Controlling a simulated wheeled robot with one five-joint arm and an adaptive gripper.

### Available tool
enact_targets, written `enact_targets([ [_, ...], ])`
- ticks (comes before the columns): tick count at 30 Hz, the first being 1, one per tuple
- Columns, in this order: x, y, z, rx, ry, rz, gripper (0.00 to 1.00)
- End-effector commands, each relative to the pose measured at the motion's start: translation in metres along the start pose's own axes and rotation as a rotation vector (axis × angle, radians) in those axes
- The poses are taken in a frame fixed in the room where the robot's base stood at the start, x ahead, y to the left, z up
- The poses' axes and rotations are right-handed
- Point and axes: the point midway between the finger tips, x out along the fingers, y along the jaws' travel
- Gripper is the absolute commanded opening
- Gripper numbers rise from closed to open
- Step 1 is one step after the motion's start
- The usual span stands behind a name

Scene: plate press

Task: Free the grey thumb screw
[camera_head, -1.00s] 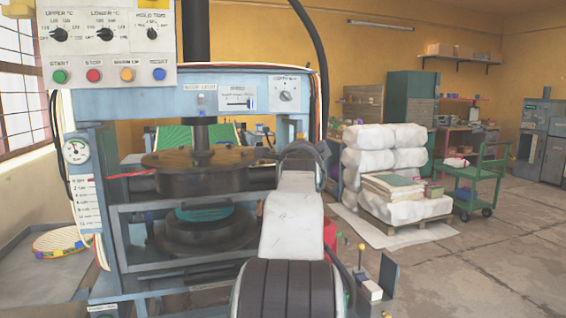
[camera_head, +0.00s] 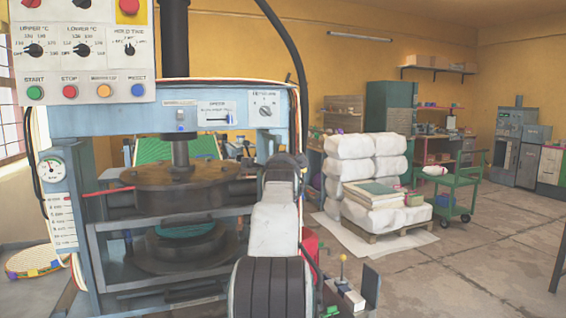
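I cannot make out a grey thumb screw for certain. The blue-grey press (camera_head: 110,122) stands in front of me. Its dark round upper plate (camera_head: 175,178) hangs on a column above a teal disc (camera_head: 185,230) on a dark round lower base. The slider panel (camera_head: 217,112) and a small fitting with a blue tip (camera_head: 180,118) are on the beam. My arm reaches forward at the middle, right of the plates. Its dark far end blends with the press, and I cannot tell the gripper's fingers apart there.
A control panel (camera_head: 82,50) with knobs and coloured buttons hangs at upper left. A gauge (camera_head: 51,170) is on the left post. White sacks (camera_head: 350,160) on a pallet and a green cart (camera_head: 457,190) stand right.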

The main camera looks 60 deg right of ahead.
Motion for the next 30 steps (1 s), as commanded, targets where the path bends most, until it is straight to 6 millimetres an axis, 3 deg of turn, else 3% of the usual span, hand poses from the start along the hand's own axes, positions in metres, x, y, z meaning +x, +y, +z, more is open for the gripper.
enact_targets([
  [7, 0.0001, 0.0002, 0.0000, 0.000, 0.000, 0.000, 0.45],
  [22, -0.0001, 0.0000, 0.0000, 0.000, 0.000, 0.000, 0.00],
  [30, -0.0001, -0.0001, -0.0002, -0.001, 0.000, -0.001, 0.00],
])
